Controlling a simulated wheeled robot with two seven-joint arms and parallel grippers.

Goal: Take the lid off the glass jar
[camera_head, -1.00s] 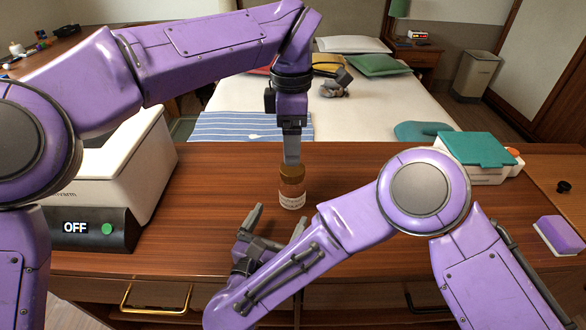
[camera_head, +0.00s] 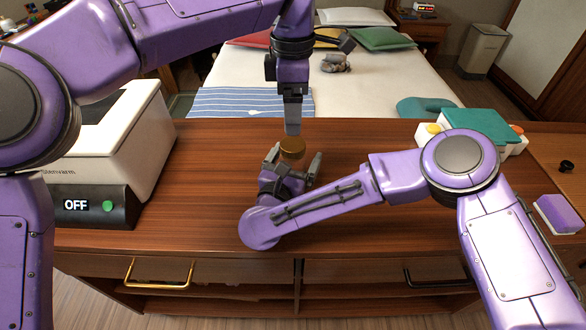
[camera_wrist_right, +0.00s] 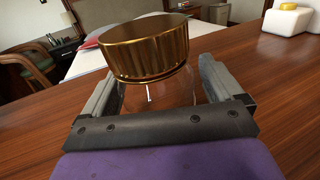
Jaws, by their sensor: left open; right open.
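The glass jar stands upright on the wooden counter, mostly hidden behind my right gripper in the head view. Its gold-brown lid (camera_head: 292,148) is on top. In the right wrist view the ribbed lid (camera_wrist_right: 146,48) sits on the clear glass jar (camera_wrist_right: 160,92), which is between the fingers. My right gripper (camera_head: 293,165) is open, with its fingers on either side of the jar below the lid. My left gripper (camera_head: 292,128) is open, pointing down just above the lid; I cannot tell whether it touches it.
A white appliance (camera_head: 125,140) with an OFF display stands at the left of the counter. A white box with a teal lid (camera_head: 474,122) and a purple-and-white block (camera_head: 560,213) are at the right. A bed (camera_head: 380,90) lies behind the counter.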

